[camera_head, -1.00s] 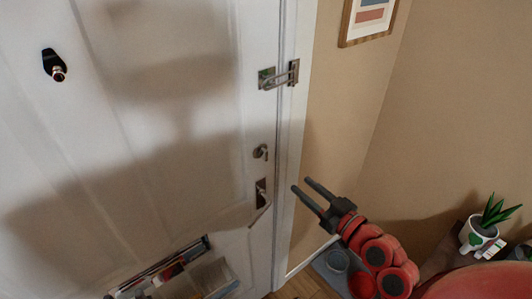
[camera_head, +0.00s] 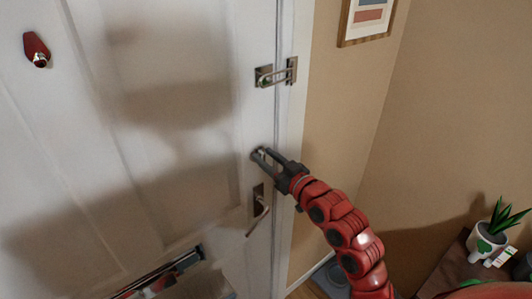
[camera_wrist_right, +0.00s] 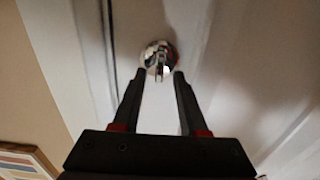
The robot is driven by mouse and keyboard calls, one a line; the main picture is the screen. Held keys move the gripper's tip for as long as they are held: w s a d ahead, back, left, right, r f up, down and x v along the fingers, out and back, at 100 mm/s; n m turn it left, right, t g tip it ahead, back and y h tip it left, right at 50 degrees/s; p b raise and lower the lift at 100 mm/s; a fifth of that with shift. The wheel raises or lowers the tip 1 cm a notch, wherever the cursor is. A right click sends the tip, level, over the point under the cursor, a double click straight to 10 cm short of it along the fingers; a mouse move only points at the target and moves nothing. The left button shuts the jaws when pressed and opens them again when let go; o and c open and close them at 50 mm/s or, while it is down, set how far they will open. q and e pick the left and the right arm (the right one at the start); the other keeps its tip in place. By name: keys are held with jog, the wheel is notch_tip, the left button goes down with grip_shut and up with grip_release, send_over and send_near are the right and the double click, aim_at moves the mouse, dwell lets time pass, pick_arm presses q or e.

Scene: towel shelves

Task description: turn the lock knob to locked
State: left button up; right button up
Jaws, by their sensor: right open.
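The shiny round lock knob (camera_head: 259,153) is on the white door (camera_head: 170,120), above the door handle (camera_head: 258,205). In the head view my right gripper (camera_head: 262,157) partly covers it. In the right wrist view the knob (camera_wrist_right: 158,55) shows a thin upright tab at its middle. My right gripper's two fingers (camera_wrist_right: 159,75) are open, with one tip on each side of the tab, at the knob's lower edge. I cannot tell whether the fingertips touch the knob. My left gripper is not in view.
A metal swing latch (camera_head: 276,75) sits above the knob at the door edge. A red fitting (camera_head: 36,49) is at upper left. A mail holder (camera_head: 160,280) is at lower left. A potted plant (camera_head: 490,237) stands at right. A framed picture (camera_head: 367,20) hangs on the wall.

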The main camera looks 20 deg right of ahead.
jog(key=shift+w, duration=0.25)
grip_shut()
